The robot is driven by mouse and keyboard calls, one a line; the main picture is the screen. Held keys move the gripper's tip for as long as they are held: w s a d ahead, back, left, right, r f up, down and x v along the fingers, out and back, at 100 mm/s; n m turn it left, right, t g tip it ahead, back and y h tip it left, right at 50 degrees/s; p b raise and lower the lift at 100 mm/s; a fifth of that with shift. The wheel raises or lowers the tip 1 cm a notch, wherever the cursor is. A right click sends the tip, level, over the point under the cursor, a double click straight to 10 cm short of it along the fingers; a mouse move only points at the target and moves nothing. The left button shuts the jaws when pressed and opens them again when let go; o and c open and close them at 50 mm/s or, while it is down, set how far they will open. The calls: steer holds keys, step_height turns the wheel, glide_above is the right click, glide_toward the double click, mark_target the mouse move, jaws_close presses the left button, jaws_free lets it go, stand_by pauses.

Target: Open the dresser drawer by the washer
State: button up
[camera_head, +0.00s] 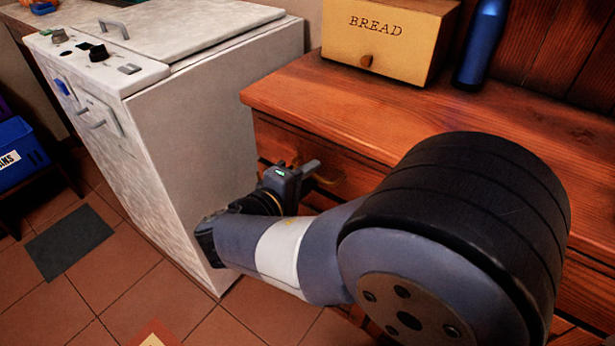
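The wooden dresser (440,108) stands just right of the white washer (215,120). Its upper drawer (350,173) faces the front and looks flush with the dresser body, though my arm hides much of it. A brass-coloured handle (329,179) shows on this drawer. My gripper (304,170) is at the drawer front, right at the left part of the handle. Its fingers are small and partly hidden, so I cannot tell whether they are around the handle or only beside it, or how far apart they are.
A yellow bread box (385,45) and a blue bottle (482,45) stand on the dresser top. The washer's side is close to the left of my gripper. A blue crate (18,155) is at the far left. The tiled floor (125,275) before the washer is mostly free, with a dark grey patch.

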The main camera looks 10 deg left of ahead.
jaws_close()
stand_by(0.4)
